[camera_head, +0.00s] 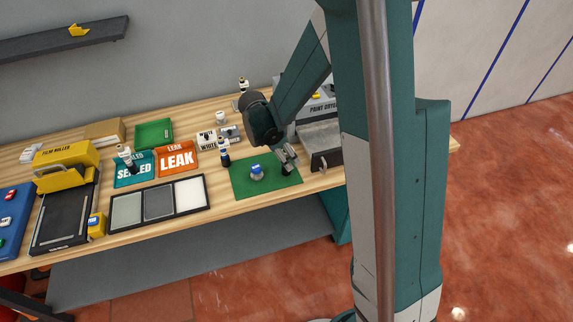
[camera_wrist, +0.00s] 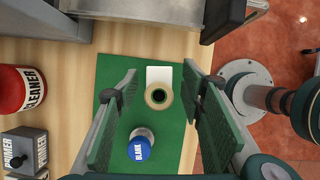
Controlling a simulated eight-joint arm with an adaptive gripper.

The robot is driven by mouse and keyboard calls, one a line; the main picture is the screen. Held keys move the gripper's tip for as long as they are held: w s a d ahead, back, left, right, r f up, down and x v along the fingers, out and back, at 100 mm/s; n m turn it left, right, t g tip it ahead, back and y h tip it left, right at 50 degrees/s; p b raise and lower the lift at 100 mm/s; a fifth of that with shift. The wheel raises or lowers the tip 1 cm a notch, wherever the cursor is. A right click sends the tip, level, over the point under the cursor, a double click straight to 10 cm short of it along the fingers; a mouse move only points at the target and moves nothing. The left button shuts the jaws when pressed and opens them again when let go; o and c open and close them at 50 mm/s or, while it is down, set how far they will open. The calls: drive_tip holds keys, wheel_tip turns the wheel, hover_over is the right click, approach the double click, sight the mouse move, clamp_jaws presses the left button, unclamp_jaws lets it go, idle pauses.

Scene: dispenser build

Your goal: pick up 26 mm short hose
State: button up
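A round, cream-rimmed piece with a dark opening (camera_wrist: 157,97) shows end-on in the wrist view, on the green mat (camera_wrist: 118,68); it may be the short hose, but no size marking is readable. It overlaps a white card-like patch (camera_wrist: 160,74). My gripper (camera_wrist: 160,70) is open, its two green-padded fingers standing left and right of the piece without visible contact. In the head view my gripper (camera_head: 288,160) is low over the right part of the green mat (camera_head: 248,187), and the piece cannot be made out clearly there.
A blue-capped container marked BLANK (camera_wrist: 139,146) stands on the mat near the left finger; it also shows in the head view (camera_head: 256,171). A red CLEANER container (camera_wrist: 20,90) and a PRIMER box (camera_wrist: 22,150) are at left. A grey machine (camera_head: 318,140) borders the mat.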

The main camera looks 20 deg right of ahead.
drive_tip(key=shift+b+x, duration=0.3)
drive_tip(key=shift+x, duration=1.8)
drive_tip(key=shift+w+d, duration=0.1)
drive_tip(key=shift+w, duration=0.05)
clamp_jaws()
